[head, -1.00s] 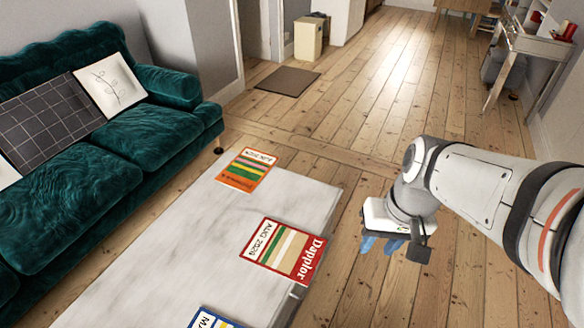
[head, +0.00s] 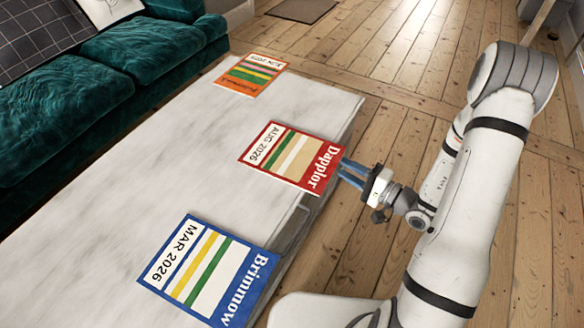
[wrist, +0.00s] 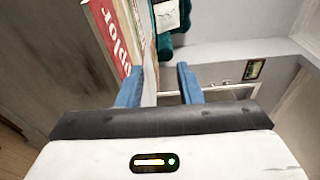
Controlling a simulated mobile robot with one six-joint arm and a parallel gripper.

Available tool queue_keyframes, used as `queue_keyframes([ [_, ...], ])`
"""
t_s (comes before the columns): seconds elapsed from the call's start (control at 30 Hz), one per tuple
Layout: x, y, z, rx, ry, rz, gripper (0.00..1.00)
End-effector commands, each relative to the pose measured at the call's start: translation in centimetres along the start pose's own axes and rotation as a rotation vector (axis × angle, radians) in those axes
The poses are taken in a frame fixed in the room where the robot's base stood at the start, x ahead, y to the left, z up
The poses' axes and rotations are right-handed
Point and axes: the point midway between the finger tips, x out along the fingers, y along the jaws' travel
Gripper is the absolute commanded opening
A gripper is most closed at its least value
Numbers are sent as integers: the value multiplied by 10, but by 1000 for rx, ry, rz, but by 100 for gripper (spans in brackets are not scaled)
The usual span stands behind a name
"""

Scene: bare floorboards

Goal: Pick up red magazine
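The red magazine (head: 292,158), titled Dapplor, lies flat on the pale marble-look table (head: 205,165), its titled edge at the table's right edge. In the wrist view the red magazine (wrist: 112,38) is at upper left, seen at a steep slant and partly cut off. My gripper (head: 346,170) is just right of that titled edge, its blue fingers pointing at it. In the wrist view my gripper (wrist: 157,80) has its fingers apart, the left one overlapping the magazine's near part in the picture. I cannot tell whether they touch. Nothing is visibly gripped.
A blue magazine (head: 208,270) lies nearer on the table, and an orange magazine (head: 250,76) lies at its far end. A green sofa (head: 140,60) stands along the left. Bare floorboards (head: 400,140) are open right of the table.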

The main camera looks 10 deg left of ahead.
Motion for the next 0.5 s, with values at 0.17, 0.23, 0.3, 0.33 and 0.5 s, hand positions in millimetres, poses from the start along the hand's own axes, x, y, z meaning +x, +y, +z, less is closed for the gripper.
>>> queue_keyframes([
  [0.17, -11, 49, -24, -33, 146, -11, 33],
  [0.23, -10, 54, -27, -41, 167, -11, 33],
  [0.3, -6, 55, -29, -46, 174, -11, 33],
  [0.33, -3, 55, -30, -46, 174, -11, 33],
  [0.5, 14, 55, -33, -47, 172, -11, 33],
])
